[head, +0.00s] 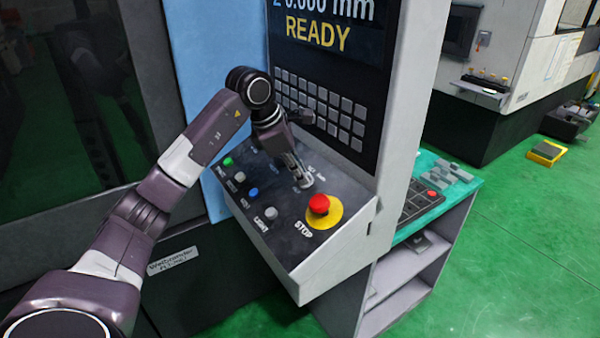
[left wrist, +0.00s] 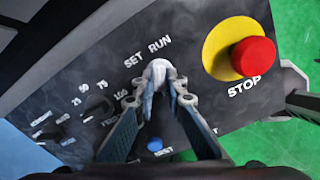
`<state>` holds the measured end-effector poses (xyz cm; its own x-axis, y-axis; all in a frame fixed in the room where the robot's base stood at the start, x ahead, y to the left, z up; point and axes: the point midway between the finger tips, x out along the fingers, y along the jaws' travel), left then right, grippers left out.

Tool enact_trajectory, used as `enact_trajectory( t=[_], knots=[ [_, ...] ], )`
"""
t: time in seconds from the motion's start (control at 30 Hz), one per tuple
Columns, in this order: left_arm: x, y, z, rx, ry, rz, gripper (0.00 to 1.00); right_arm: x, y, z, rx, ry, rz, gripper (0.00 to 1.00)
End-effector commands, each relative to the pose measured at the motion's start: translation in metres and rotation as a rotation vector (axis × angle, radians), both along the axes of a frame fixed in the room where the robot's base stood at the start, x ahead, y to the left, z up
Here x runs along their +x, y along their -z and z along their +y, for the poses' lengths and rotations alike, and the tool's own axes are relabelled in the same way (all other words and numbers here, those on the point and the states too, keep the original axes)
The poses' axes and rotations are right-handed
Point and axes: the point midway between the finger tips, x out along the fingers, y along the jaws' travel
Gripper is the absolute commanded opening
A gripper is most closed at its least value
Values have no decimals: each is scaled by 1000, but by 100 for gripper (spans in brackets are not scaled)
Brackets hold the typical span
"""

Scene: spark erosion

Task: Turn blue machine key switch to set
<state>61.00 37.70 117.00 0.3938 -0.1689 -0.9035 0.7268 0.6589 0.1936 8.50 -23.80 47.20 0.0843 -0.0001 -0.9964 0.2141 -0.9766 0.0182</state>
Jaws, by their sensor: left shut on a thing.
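The key switch (left wrist: 157,74) is a silver knob or key on the dark sloping control panel (head: 272,232), just below the SET and RUN labels in the left wrist view. My left gripper (left wrist: 158,92) is shut on it, with a finger on each side. In the head view the left gripper (head: 302,178) reaches down onto the panel from above, and its fingers hide most of the switch. Which label the switch points to I cannot tell. My right gripper is in neither view.
A red STOP button (head: 319,204) on a yellow disc stands close beside the gripper. Green, white and blue (head: 253,192) buttons line the panel's left side. A keypad (head: 322,108) and a READY screen (head: 318,35) rise behind. A teal-topped cart (head: 440,192) stands at right.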

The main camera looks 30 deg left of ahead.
Motion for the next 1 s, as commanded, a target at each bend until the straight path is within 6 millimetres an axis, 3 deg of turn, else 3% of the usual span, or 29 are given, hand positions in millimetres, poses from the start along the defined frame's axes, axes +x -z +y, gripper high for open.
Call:
enact_trajectory(
  t=[1.0],
  knots=[
    [1, -3, 0, -325, -752, 127, 0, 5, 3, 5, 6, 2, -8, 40]
  ],
)
